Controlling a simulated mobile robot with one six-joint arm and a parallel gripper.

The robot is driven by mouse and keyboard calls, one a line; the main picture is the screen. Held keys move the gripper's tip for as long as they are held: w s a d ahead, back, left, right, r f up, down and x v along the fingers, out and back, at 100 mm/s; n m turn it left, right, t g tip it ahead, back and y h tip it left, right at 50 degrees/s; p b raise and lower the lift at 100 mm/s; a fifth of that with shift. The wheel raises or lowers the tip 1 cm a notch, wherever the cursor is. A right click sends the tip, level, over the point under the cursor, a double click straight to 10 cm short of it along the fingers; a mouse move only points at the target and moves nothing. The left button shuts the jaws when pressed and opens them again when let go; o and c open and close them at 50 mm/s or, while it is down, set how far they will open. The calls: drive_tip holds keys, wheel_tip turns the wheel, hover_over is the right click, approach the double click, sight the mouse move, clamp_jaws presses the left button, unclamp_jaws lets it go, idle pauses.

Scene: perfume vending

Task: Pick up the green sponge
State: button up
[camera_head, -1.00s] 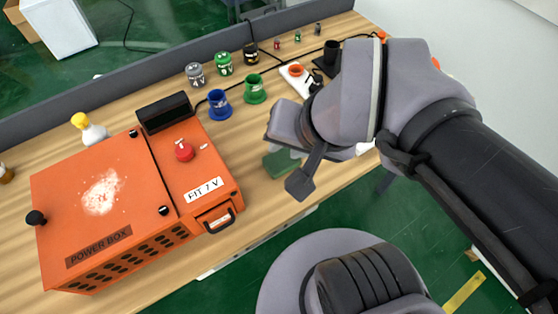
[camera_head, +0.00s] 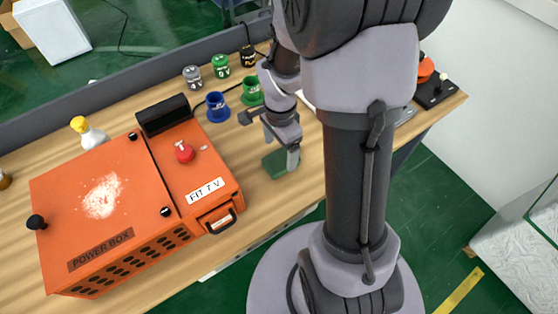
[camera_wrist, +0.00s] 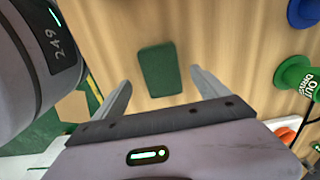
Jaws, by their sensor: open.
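The green sponge (camera_head: 276,164) lies flat on the wooden table, right of the orange power box, partly hidden behind my gripper in the head view. In the wrist view the sponge (camera_wrist: 160,70) is a dark green rectangle, ahead of the fingertips and roughly between their lines. My gripper (camera_head: 283,146) is above the table beside the sponge, pointing down. The sponge looks apart from the fingers.
The orange power box (camera_head: 110,190) with a red button stands to the left. Blue (camera_head: 217,106) and green (camera_head: 252,92) cups stand behind the gripper. Jars stand along the grey back partition (camera_head: 120,85). The table's front edge is close to the sponge.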

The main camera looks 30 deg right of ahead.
sight(281, 159)
drive_tip(key=f+b, duration=0.1)
drive_tip(key=f, duration=0.2)
drive_tip(key=f+b, duration=0.1)
drive_tip(key=f, duration=0.1)
drive_tip(key=shift+w+d+f+b, duration=0.15)
drive_tip(key=shift+d+b, duration=0.1)
drive_tip(key=shift+b, duration=0.05)
drive_tip(key=shift+c, duration=0.3)
drive_tip(key=c, duration=1.4)
drive_tip(key=shift+o, duration=0.2)
drive_tip(key=shift+r, duration=0.2)
